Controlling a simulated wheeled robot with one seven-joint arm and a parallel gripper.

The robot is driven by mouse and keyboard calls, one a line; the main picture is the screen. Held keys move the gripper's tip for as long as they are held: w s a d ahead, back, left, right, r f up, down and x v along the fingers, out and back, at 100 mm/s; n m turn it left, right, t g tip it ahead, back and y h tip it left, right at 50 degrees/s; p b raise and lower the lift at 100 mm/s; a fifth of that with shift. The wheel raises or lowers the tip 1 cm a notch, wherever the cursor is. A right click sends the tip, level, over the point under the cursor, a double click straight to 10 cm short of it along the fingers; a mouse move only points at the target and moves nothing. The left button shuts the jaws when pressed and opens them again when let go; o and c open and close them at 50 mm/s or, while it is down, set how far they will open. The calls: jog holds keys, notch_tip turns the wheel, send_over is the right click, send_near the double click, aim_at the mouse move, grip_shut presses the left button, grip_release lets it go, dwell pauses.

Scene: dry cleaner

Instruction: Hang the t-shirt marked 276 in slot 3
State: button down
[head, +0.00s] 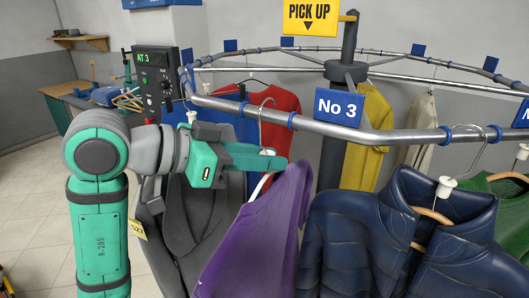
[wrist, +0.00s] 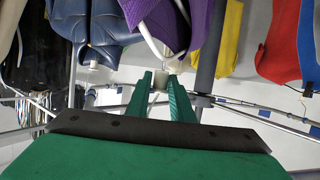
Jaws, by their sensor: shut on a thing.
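My gripper (head: 268,158) is shut on the white block (wrist: 160,82) of a hanger that carries a purple t-shirt (head: 255,235). The t-shirt hangs below the fingers, and it also shows in the wrist view (wrist: 165,22). No number is readable on it. The hanger's metal hook (head: 261,112) rises to the height of the front rail (head: 390,135), just left of the blue No 3 sign (head: 339,107). In the head view it overlaps the rail between two blue rings. I cannot tell whether the hook is over the rail or only beside it.
A navy puffer jacket (head: 400,250) hangs close on the right. A grey suit jacket (head: 178,225) with a yellow tag (head: 138,229) hangs on the left. Red (head: 283,105) and yellow (head: 361,150) garments hang behind. The central post (head: 333,150) stands behind the t-shirt. A control box (head: 157,82) reads AT 3.

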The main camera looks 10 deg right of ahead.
jog(key=shift+f, duration=0.35)
jog(key=shift+f, duration=0.2)
dwell(0.7)
jog(key=c, duration=1.5)
grip_release()
jog(key=shift+a, duration=0.1)
jog(key=v, duration=1)
jog(key=shift+s+a+r, duration=0.15)
jog(key=shift+a, duration=0.15)
